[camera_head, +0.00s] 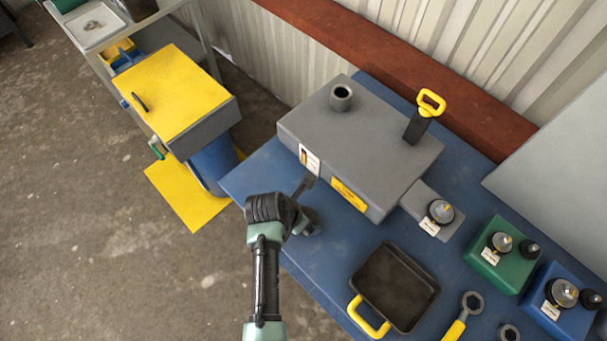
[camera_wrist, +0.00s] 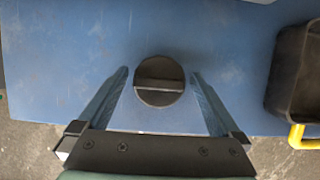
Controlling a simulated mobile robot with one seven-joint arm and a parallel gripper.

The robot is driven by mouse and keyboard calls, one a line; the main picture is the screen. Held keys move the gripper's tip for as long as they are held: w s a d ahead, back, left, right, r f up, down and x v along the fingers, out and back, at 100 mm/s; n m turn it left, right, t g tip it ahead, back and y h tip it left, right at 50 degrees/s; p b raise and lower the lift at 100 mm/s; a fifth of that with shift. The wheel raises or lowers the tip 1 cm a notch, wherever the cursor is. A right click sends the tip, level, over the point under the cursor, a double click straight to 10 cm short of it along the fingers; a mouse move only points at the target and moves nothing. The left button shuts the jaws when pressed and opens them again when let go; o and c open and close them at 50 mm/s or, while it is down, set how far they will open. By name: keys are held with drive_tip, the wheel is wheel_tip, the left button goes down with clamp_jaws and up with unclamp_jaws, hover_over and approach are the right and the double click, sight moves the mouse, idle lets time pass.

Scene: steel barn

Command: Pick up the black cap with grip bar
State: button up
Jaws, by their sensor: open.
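The black cap with grip bar (camera_wrist: 160,80) is a round black disc with a raised bar across it, lying on the blue tabletop. In the wrist view it sits between the tips of my gripper (camera_wrist: 160,82), which is open, with a gap showing on both sides. In the head view my gripper (camera_head: 306,203) is low over the table, in front of the grey box. There the cap (camera_head: 313,224) is mostly hidden by my gripper, and only a dark part shows.
The grey box (camera_head: 362,135) with a short pipe neck (camera_head: 341,96) and a yellow-handled dipstick (camera_head: 425,114) stands behind. A black tray (camera_head: 396,287) with a yellow handle lies to the right, near a yellow-handled wrench (camera_head: 462,318). Green (camera_head: 503,256) and blue blocks stand farther right.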

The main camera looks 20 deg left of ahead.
drive_tip(key=shift+c, duration=0.2)
drive_tip(key=c, duration=1.1)
drive_tip(key=shift+r, duration=0.15)
